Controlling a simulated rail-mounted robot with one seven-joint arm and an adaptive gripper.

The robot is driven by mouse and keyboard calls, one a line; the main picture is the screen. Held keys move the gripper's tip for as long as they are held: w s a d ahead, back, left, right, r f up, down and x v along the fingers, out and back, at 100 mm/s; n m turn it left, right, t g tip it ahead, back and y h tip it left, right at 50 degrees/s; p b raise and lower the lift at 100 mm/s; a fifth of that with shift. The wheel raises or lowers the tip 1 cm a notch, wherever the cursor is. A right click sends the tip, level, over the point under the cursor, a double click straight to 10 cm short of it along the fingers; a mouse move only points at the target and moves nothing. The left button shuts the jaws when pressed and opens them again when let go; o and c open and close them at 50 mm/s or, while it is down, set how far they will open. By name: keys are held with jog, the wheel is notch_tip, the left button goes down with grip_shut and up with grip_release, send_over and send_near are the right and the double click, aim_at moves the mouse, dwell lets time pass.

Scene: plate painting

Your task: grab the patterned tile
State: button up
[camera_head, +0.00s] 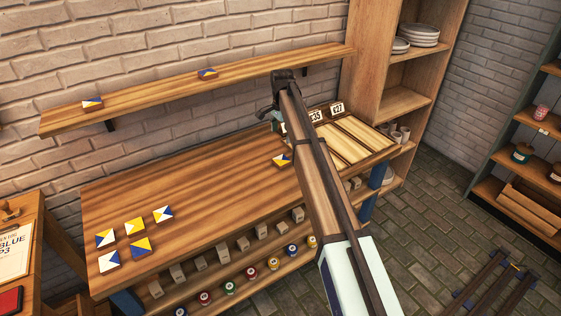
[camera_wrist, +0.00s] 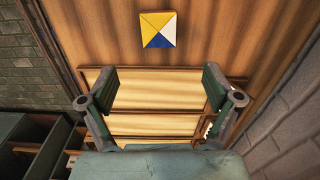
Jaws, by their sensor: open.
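A patterned tile (camera_head: 281,160) with yellow, blue and white triangles lies on the wooden workbench (camera_head: 180,185), just left of my arm in the head view. In the wrist view the same tile (camera_wrist: 158,29) lies flat near the top, beyond my fingertips. My gripper (camera_wrist: 158,82) is open and empty, with its fingers apart above the framed wooden tray (camera_wrist: 150,124). The gripper is mostly hidden behind my arm in the head view. Several more patterned tiles (camera_head: 140,246) lie at the bench's front left. Single tiles (camera_head: 92,104) and (camera_head: 207,73) rest on the wall shelf.
The wall shelf (camera_head: 230,74) runs above the back of the bench. Price cards (camera_head: 337,109) stand behind the tray. A tall cabinet (camera_head: 400,102) with plates (camera_head: 419,36) is at the right. The bench's middle is clear.

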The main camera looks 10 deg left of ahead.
jog(key=p, duration=0.1)
send_over(282, 160)
jog(key=f, duration=0.6)
jog(key=shift+w+a+f, duration=0.1)
jog(key=shift+w+f, duration=0.15)
jog(key=shift+f, duration=0.1)
jog(key=shift+s+f+p, duration=0.15)
jog(key=shift+f+p, duration=1.05)
jog(key=shift+f, duration=1.35)
jog(key=c, duration=1.3)
